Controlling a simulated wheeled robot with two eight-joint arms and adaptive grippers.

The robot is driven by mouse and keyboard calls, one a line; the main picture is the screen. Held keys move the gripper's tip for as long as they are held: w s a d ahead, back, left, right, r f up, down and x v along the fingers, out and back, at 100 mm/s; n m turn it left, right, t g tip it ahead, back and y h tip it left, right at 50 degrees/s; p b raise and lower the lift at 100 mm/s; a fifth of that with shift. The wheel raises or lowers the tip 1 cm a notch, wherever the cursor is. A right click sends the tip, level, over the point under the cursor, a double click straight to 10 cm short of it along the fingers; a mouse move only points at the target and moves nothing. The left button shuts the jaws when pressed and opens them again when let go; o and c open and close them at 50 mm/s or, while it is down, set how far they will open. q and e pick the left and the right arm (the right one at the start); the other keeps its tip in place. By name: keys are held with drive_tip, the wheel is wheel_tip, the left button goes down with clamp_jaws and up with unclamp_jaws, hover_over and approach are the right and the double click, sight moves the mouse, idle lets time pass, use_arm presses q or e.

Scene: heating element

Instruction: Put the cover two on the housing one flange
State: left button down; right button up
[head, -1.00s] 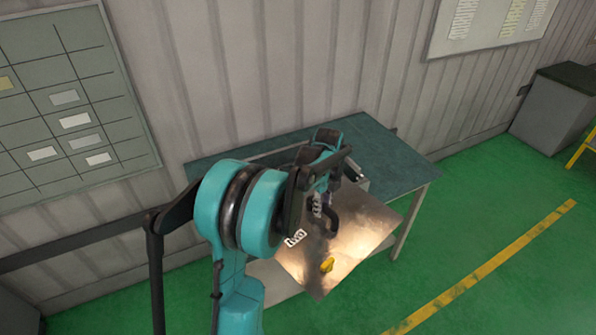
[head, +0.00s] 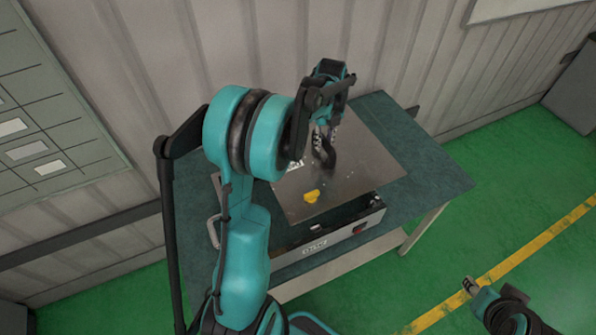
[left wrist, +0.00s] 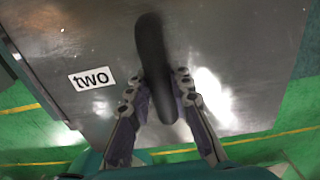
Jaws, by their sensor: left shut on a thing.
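Cover two (head: 362,172) is a flat grey metal plate with a black handle, a yellow mark and a white "two" label, which reads clearly in the left wrist view (left wrist: 92,80). My left gripper (head: 324,140) is shut on its black handle (left wrist: 151,45). The plate is over a box-like housing (head: 345,238) on the table, turned relative to it. The housing's front wall and a strip of dark interior show below the plate; the rest is hidden. I cannot tell whether they touch. My right gripper (head: 468,286) is far off at lower right, too small to read.
The teal table (head: 435,165) stands against a corrugated wall, with free top to the right of the plate. A metal side handle (head: 213,232) sticks out at the housing's left. Green floor (head: 500,215) with a yellow line lies to the right.

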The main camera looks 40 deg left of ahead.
sight(295, 173)
use_arm(q)
drive_tip(key=shift+s+a+f, duration=0.1)
drive_tip(key=shift+a+f, duration=0.25)
drive_tip(key=shift+a, duration=0.1)
drive_tip(key=s+f, duration=0.2)
drive_tip(key=s, duration=0.1)
drive_tip(key=s+a+f, duration=0.1)
drive_tip(key=s+f, duration=0.1)
drive_tip(key=s, duration=0.2)
drive_tip(key=s+a+f, duration=0.1)
drive_tip(key=s+f, duration=0.1)
drive_tip(key=s, duration=0.1)
drive_tip(key=shift+s+a, duration=0.1)
drive_tip(key=shift+s, duration=0.15)
drive_tip(key=shift+s+f, duration=0.1)
drive_tip(key=shift+f, duration=0.15)
wheel_tip(295, 173, down, 4)
drive_tip(key=shift+r+b, duration=0.2)
drive_tip(key=shift+b, duration=0.25)
use_arm(e)
drive_tip(key=shift+w+a+f, duration=0.2)
drive_tip(key=shift+w+f, duration=0.1)
drive_tip(key=shift+f, duration=0.1)
use_arm(q)
drive_tip(key=c, duration=1.4)
unclamp_jaws()
drive_tip(key=shift+o, duration=0.2)
